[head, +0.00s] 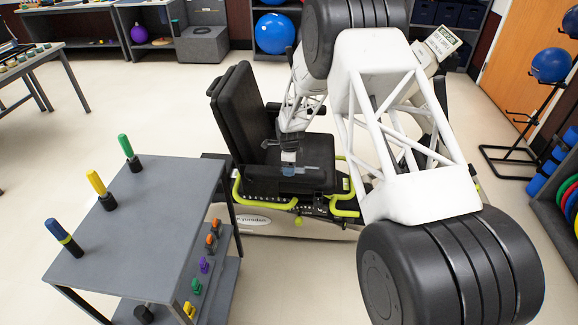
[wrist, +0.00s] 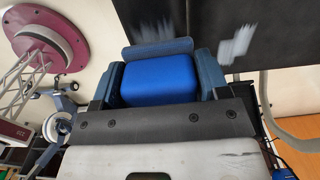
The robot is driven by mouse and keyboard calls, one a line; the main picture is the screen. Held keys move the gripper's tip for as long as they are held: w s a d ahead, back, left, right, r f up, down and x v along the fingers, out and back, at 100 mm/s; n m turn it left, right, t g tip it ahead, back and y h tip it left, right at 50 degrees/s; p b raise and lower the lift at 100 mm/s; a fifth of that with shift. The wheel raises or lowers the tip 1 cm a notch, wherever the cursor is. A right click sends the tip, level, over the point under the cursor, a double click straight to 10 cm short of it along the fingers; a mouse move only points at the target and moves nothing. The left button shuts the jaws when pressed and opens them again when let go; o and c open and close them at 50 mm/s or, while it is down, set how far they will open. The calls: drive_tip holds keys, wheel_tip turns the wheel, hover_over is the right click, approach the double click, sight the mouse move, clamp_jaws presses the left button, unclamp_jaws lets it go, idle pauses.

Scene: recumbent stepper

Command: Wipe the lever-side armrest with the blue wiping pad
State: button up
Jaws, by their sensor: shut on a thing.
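The blue wiping pad (wrist: 158,82) shows in the wrist view, held between the two dark blue fingers of my gripper (wrist: 160,70). A blue-grey strip (wrist: 158,48) lies just beyond the pad; I cannot tell whether it is part of the pad. In the head view my gripper (head: 291,168) points down over the near side of the stepper's black seat (head: 318,178). The yellow-green lever (head: 237,188) stands at the seat's near left. I cannot pick out the lever-side armrest clearly, nor tell whether the pad touches anything.
The black backrest (head: 245,110) rises left of my gripper. My arm covers the stepper's right part. The floor behind the cart is clear.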

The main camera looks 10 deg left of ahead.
sight(304, 171)
drive_tip(key=shift+d+r, duration=0.1)
drive_tip(key=shift+d, duration=1.3)
drive_tip(key=shift+d, duration=1.5)
drive_tip(key=shift+a, duration=0.1)
drive_tip(key=shift+a, duration=1.45)
drive_tip(key=shift+a, duration=1.5)
